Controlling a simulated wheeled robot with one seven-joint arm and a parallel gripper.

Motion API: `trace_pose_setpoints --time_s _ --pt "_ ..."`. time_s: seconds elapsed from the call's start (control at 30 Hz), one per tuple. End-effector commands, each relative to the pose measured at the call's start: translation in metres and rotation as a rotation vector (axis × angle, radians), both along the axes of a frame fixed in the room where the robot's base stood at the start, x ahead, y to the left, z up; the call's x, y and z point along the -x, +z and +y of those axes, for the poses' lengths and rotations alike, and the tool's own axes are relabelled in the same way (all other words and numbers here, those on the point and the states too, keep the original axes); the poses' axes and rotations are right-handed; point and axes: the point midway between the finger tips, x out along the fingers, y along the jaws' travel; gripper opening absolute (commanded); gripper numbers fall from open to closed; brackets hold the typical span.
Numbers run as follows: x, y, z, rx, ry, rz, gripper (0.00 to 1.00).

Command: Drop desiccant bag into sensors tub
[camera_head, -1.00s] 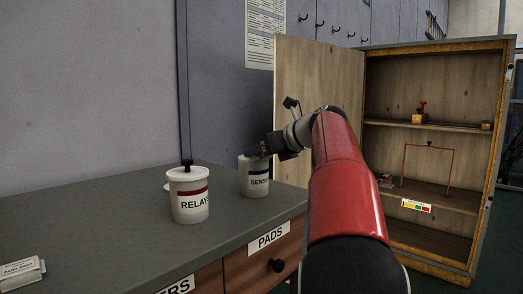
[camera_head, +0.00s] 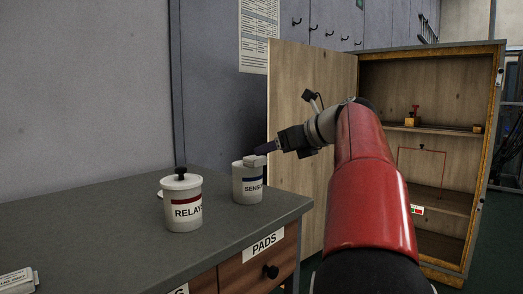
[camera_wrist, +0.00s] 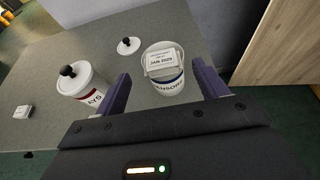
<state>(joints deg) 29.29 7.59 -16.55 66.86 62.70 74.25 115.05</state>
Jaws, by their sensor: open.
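The white sensors tub (camera_head: 248,184) with a blue band stands near the right end of the grey counter, without a lid. It also shows in the wrist view (camera_wrist: 166,86). A pale desiccant bag (camera_wrist: 161,62) with printed text lies at the tub's mouth, tilted and partly above the rim; in the head view the bag (camera_head: 254,160) shows over the top edge. How deep it sits is unclear. My gripper (camera_head: 265,148) is just above and right of the tub. In the wrist view its purple fingers (camera_wrist: 161,78) are spread wide, apart from the bag.
The lidded relays tub (camera_head: 183,209) stands left of the sensors tub. A loose white lid (camera_wrist: 128,46) lies on the counter behind. A small printed packet (camera_head: 18,281) lies at the counter's left. An open wooden cabinet (camera_head: 430,180) stands right.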

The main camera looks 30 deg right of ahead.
Motion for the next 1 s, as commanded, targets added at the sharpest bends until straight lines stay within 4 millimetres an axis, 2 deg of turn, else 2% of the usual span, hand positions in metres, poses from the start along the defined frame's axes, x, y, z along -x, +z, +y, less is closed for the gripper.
trace_pose_setpoints --time_s 0.1,0.3,1.0 --pt "0.02 0.01 -0.008 0.0 -0.002 0.0 0.72" --pt "0.036 0.016 -0.013 -0.001 0.0 0.0 0.72" --pt "0.038 0.017 -0.014 0.0 0.0 0.0 0.72"
